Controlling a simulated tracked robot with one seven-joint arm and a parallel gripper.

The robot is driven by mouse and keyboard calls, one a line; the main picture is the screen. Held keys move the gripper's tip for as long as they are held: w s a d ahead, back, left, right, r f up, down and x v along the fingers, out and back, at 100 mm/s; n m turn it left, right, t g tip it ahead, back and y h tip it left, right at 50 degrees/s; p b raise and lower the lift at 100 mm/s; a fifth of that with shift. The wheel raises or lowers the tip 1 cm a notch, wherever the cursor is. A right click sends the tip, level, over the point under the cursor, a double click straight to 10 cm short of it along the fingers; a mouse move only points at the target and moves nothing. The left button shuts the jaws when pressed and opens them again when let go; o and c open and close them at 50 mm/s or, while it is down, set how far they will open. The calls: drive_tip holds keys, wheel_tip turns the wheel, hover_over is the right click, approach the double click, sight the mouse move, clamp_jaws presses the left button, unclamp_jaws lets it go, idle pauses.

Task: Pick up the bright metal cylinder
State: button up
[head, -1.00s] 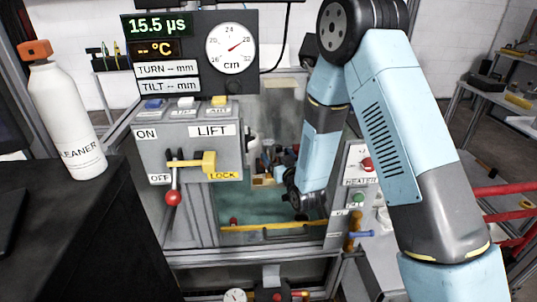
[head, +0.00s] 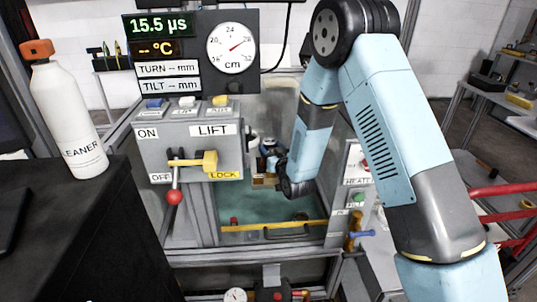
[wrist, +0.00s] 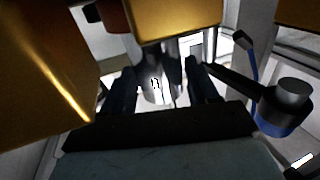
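In the wrist view the two dark fingers of my gripper (wrist: 160,74) stand apart. A bright metal piece with a dark mark like "13" (wrist: 155,88) shows between or just beyond them, and looks like the bright metal cylinder. I cannot tell whether the fingers touch it. A short grey cylinder on a blue base (wrist: 284,112) stands to the right of the fingers. In the head view my arm reaches down into the bay behind the LIFT panel, and its end is mostly hidden there. The bright cylinder cannot be made out in that view.
Large gold-coloured blocks (wrist: 178,18) hang close at the top and left of the wrist view. In the head view the LIFT panel (head: 190,150) with red-knobbed lever, a yellow bar (head: 272,227) and the bay frame border the working space. A white cleaner bottle (head: 68,120) stands left.

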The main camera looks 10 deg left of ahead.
drive_tip(key=c, duration=1.1)
clamp_jaws()
drive_tip(key=shift+r, duration=0.15)
